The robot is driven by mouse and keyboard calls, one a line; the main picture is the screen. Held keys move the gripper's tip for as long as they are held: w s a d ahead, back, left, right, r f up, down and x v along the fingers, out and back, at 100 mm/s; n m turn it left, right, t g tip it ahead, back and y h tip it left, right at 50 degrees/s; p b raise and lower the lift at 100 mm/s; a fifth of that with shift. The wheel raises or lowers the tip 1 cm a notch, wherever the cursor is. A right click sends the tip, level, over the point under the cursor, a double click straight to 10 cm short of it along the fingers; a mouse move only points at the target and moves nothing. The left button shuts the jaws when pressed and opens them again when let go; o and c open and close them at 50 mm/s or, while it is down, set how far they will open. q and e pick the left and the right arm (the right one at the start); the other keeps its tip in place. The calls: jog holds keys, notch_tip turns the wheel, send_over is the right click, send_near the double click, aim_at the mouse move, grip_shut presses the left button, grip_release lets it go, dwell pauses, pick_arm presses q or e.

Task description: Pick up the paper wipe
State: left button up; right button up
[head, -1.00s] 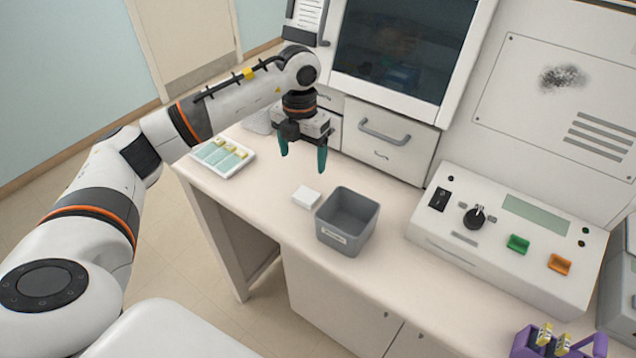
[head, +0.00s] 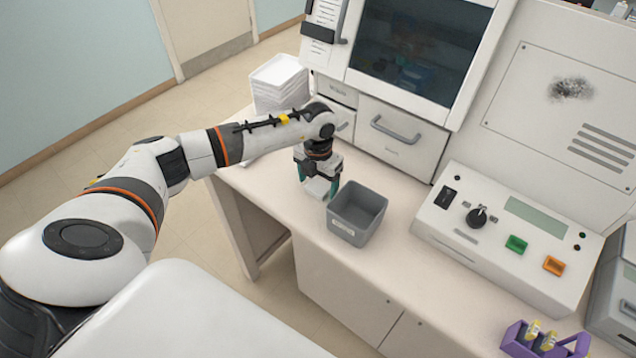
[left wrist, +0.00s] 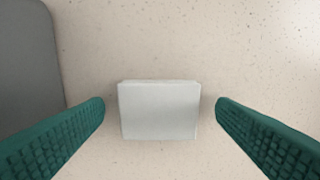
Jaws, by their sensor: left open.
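The paper wipe is a small white block-like pad (left wrist: 160,110) on the speckled bench top, centred in the left wrist view. It also shows in the head view (head: 317,188). My left gripper (left wrist: 160,112) is open, with one green finger on each side of the wipe and a gap on both sides. In the head view my left gripper (head: 318,190) points down over the wipe and partly hides it. My right gripper is not in view.
A grey bin (head: 357,213) stands just right of the gripper; its edge (left wrist: 30,60) also shows in the left wrist view. A control box (head: 510,235) and a purple rack (head: 545,340) are farther right. White stacked trays (head: 280,82) stand behind my arm.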

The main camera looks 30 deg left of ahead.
pick_arm(q)
jog(key=shift+f, duration=0.25)
jog(key=c, duration=1.1)
jog(key=shift+o, duration=0.2)
